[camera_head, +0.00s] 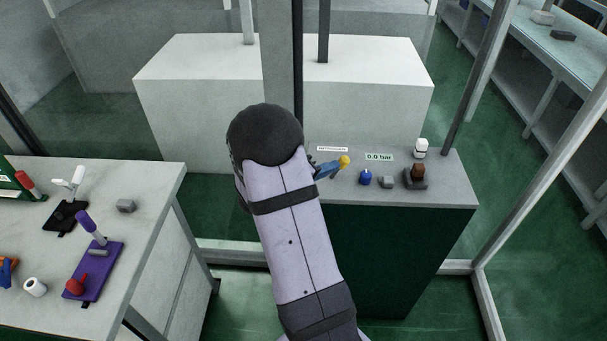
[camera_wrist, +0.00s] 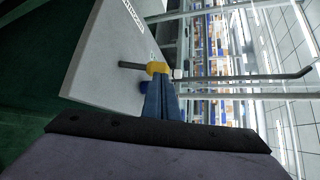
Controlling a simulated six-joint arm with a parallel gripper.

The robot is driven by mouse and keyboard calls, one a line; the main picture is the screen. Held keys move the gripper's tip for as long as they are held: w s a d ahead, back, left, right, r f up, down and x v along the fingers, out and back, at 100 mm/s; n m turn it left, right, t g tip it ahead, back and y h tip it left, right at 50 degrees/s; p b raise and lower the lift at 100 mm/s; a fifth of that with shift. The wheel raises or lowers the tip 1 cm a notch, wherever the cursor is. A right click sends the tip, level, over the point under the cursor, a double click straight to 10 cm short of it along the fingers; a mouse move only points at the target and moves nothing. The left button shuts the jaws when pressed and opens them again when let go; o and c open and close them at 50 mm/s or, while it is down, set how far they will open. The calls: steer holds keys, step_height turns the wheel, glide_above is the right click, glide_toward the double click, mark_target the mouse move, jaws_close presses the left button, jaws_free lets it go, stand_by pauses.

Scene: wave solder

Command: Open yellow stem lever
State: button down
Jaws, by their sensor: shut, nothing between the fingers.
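The yellow stem lever (camera_head: 344,161) is on the grey-topped green cabinet, just beyond my gripper's tips. In the wrist view its yellow part (camera_wrist: 157,68) is at the fingertips, and a dark rod reaches left from it. My gripper (camera_head: 335,166) has blue fingers, which are shut with nothing held between them. In the wrist view the fingers (camera_wrist: 159,82) point at the yellow part and hide its lower side. I cannot tell whether they touch it. My arm hides the cabinet's left part in the head view.
A blue knob (camera_head: 365,178), a grey block (camera_head: 387,182), a dark-based brown switch (camera_head: 416,176) and a white piece (camera_head: 421,148) stand right of the lever. A "0.0 bar" label (camera_head: 379,156) lies behind. The left bench (camera_head: 150,190) holds several coloured levers. A frame post (camera_head: 298,70) rises behind my arm.

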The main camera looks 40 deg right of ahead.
steer(key=b+v, duration=0.1)
steer(key=v, duration=1)
steer(key=shift+s+a+r, duration=0.15)
steer(key=shift+a+r, duration=0.05)
steer(key=shift+a, duration=0.2)
steer(key=s+a+f+m+g+y, duration=0.5)
steer(key=s+a+f+m+y, duration=0.6)
steer(key=m, duration=1.2)
steer(key=s+a+f+m+t+y, duration=0.1)
steer(key=s+a+f+m+y, duration=0.15)
steer(key=a+m, duration=0.6)
steer(key=w+a+r+m+t+y, duration=0.1)
steer(key=w+a+r+m+t, duration=0.15)
steer(key=a+r, duration=0.2)
step_height(320, 180, down, 27)
steer(key=n+b, duration=0.1)
steer(key=b, duration=2.6)
steer(key=shift+s+t+b, duration=0.15)
steer(key=shift+t+b, duration=0.2)
steer(key=shift+b, duration=0.05)
